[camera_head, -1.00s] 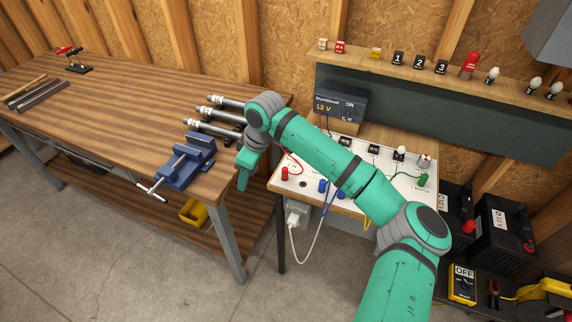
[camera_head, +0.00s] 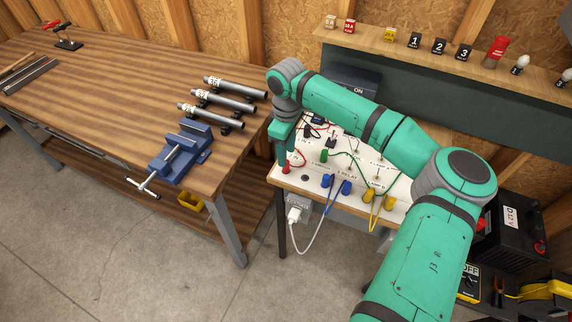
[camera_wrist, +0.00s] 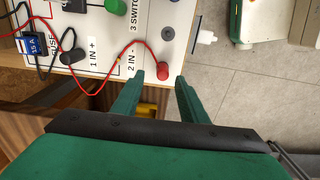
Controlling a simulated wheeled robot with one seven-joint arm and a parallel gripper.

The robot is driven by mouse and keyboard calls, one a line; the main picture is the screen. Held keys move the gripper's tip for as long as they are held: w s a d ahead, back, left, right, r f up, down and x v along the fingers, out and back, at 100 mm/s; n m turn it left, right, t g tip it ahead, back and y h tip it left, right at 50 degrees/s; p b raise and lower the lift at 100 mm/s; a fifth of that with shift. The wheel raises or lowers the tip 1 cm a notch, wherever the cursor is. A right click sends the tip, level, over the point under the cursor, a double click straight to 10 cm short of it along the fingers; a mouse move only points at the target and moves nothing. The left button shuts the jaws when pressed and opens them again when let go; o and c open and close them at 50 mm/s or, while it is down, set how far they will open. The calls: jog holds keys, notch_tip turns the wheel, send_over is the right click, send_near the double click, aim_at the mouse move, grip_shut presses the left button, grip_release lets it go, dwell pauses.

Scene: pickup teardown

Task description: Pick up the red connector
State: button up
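The red connector (camera_head: 287,168) stands at the left end of the white panel (camera_head: 309,188), with a thin red lead. In the wrist view the red connector (camera_wrist: 163,71) is by the panel's edge, beside the "2 IN -" label. My gripper (camera_head: 284,150) points down just above it in the head view. In the wrist view my gripper (camera_wrist: 161,78) is open. The red connector shows in the gap between its two green fingertips, around or slightly beyond the tips. I cannot tell whether either finger touches it.
The black connector (camera_wrist: 73,56), the blue fuse (camera_wrist: 33,44) and a grey-blue socket (camera_wrist: 167,34) are on the panel near the fingers. Blue (camera_head: 327,181) and yellow (camera_head: 370,196) connectors line the front edge. The workbench (camera_head: 120,90) with a blue vise (camera_head: 182,152) is to the left.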

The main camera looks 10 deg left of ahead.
jog(key=f, duration=0.5)
jog(key=shift+s, duration=0.25)
grip_shut()
